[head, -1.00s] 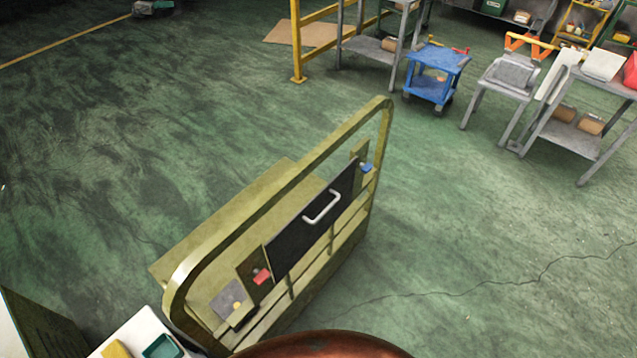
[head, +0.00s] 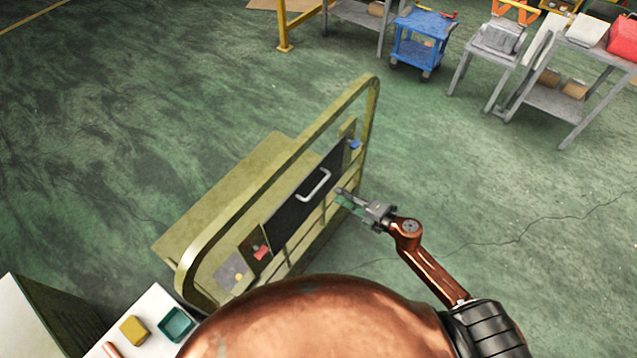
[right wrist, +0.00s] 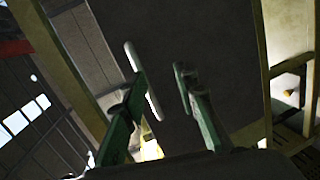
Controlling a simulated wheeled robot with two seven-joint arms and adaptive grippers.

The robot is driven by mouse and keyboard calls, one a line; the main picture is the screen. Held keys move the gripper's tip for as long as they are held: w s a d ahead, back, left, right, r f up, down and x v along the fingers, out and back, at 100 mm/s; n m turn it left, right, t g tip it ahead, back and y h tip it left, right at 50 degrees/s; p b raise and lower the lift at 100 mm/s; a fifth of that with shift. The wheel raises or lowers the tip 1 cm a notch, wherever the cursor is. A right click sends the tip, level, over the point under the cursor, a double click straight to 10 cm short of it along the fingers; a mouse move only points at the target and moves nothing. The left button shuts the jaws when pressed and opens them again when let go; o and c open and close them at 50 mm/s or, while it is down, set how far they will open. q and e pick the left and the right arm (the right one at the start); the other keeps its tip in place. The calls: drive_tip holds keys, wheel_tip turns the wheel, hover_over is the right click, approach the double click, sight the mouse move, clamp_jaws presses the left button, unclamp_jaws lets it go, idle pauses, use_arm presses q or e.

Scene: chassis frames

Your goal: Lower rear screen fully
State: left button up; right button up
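The rear screen (head: 295,200) is a black panel set in a yellow-green frame (head: 290,150), with a pale handle (head: 316,185) on its face. My right gripper (head: 342,198) is just right of the handle and slightly below it in the head view, apart from it and empty. In the right wrist view its two green-and-grey fingers (right wrist: 163,88) are spread apart in front of the dark panel (right wrist: 205,40). A pale bar (right wrist: 146,90), which looks like the handle, lies close by the left finger. My left gripper is not in view.
A red piece (head: 261,252) and a blue piece (head: 354,144) sit at the screen's two ends. A white surface (head: 150,305) with a teal tray (head: 175,324) is at lower left. A blue cart (head: 420,42) and grey tables stand far back. Open floor lies to the right.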

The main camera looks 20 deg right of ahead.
sight(318, 186)
drive_tip(key=shift+n+g+y, duration=0.3)
drive_tip(key=shift+n+y, duration=0.2)
drive_tip(key=shift+n, duration=0.4)
drive_tip(key=w+a, duration=0.1)
drive_tip(key=a, duration=0.1)
drive_tip(key=w+a+r, duration=0.1)
drive_tip(key=w+a, duration=0.1)
drive_tip(key=w+a+p, duration=0.1)
drive_tip(key=w+a, duration=0.1)
drive_tip(key=a, duration=0.1)
drive_tip(key=shift+r, duration=0.35)
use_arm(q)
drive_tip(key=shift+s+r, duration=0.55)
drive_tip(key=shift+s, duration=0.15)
use_arm(e)
drive_tip(key=shift+w, duration=0.15)
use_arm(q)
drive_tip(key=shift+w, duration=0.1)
use_arm(e)
clamp_jaws()
